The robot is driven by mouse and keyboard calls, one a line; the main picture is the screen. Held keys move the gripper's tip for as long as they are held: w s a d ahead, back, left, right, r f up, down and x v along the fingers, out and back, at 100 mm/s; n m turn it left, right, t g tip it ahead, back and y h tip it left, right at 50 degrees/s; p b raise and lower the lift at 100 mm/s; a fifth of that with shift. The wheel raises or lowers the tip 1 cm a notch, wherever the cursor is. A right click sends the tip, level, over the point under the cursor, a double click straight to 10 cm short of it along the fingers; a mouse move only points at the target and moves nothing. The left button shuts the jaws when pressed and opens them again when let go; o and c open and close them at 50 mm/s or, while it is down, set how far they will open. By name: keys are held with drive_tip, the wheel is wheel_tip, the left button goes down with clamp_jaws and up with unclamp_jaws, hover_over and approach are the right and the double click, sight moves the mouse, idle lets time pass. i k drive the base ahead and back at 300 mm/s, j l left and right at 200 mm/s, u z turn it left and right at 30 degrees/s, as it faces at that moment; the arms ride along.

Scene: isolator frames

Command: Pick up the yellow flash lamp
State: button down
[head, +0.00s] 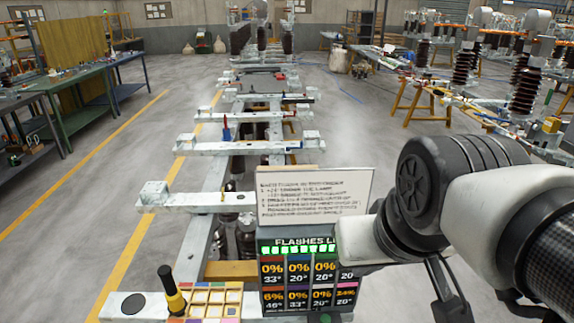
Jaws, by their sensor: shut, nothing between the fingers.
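A yellow and black flash lamp (175,303) stands nearly upright, leaning slightly, at the bottom left of the head view. Its narrow black end points up and its yellow part is below. It is at the left edge of a pale wooden tray (238,297) with several coloured compartments. I cannot tell whether its base is in the tray or beside it. My arm reaches in from the right, with its large dark joint right of the display panel and well apart from the lamp. I cannot make out my gripper in this view.
A display panel (310,283) with coloured percentage tiles stands right of the tray, with a white text sign (315,195) above it. A pale metal frame (200,202) with crossbars runs away behind them. Green tables (85,95) stand at the left. The floor between is clear.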

sight(177, 305)
drive_tip(key=l+z, duration=0.15)
drive_tip(key=l+u, duration=0.1)
drive_tip(key=u, duration=1.45)
drive_tip(key=i+j+z, duration=0.15)
drive_tip(key=j+z, duration=0.3)
drive_tip(key=i+j+z, duration=0.1)
drive_tip(key=j+z, duration=0.85)
drive_tip(key=j, duration=0.1)
